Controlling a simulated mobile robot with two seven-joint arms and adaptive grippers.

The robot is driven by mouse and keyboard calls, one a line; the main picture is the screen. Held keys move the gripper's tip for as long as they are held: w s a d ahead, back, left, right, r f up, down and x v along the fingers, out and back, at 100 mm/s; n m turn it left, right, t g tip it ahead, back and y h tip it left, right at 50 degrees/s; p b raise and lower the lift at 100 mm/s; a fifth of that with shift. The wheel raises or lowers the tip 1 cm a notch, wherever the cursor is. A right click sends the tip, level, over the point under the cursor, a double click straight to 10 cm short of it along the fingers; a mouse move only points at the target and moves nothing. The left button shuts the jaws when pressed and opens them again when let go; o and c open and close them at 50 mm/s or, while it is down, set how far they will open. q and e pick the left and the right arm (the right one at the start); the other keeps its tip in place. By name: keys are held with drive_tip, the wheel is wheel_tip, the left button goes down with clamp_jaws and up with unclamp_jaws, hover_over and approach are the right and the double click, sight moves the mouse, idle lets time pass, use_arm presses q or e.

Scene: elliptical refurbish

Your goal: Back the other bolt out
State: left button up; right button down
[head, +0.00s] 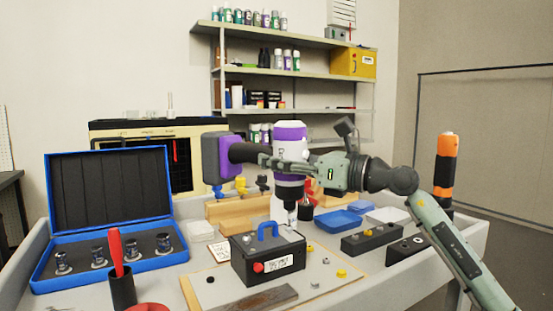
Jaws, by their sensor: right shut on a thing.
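My right gripper (285,165) comes in from the right and is shut on a purple and white power drill (291,136). The drill's purple battery pack points left and its chuck points down. The tip of the drill is over the rear right part of a black battery box (262,260), near its top. I cannot tell whether it touches a bolt; the bolt there is hidden or too small to make out. The box has a blue handle (268,231), a red cap and a white label. My left gripper is out of view.
A wooden board (345,283) lies under the box, with small loose parts. A blue socket case (108,205) stands open at left, near a red-handled tool (117,252) in a black cup. Blue trays (338,221) and black blocks (371,238) are at right.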

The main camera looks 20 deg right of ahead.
sight(277, 139)
drive_tip(key=shift+r, duration=0.35)
idle(0.6)
drive_tip(key=shift+r+p, duration=1.35)
drive_tip(key=shift+r, duration=0.3)
drive_tip(key=shift+r+p, duration=2.35)
drive_tip(key=shift+r, duration=0.5)
drive_tip(key=shift+f, duration=0.15)
